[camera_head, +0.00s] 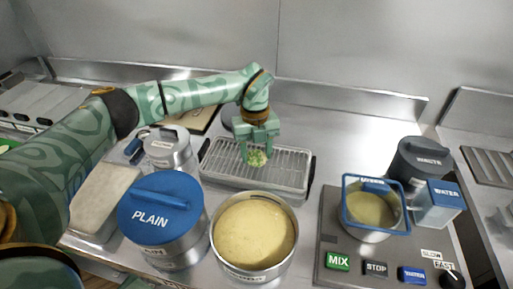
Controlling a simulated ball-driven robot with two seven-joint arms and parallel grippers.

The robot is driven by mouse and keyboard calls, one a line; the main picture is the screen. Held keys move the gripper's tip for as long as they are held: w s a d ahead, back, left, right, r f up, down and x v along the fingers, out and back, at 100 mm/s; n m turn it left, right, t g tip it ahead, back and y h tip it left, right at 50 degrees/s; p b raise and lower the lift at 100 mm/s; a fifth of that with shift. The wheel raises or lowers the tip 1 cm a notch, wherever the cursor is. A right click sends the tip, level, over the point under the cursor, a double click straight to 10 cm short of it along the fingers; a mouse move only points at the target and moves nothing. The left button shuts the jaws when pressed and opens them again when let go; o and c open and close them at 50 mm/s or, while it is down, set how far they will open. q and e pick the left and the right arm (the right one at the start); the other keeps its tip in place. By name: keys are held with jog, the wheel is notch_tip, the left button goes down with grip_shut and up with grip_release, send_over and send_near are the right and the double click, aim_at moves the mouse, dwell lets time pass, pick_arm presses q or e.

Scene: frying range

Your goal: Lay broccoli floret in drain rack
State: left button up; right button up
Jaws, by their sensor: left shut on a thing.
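My left gripper (258,143) points down over the drain rack (290,167), a grey metal tray with a slatted wire grid. It is shut on a small green broccoli floret (257,158). The floret is at the left-centre part of the rack, low over the slats. I cannot tell whether it touches them. My right gripper is not in view.
A mixing station (331,222) with a blue-framed bowl (372,208) and WASTE bin (421,160) is at right. Counter right of the rack is clear.

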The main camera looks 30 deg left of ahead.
pick_arm(q)
jog(key=o, duration=0.9)
jog(key=shift+c, duration=0.2)
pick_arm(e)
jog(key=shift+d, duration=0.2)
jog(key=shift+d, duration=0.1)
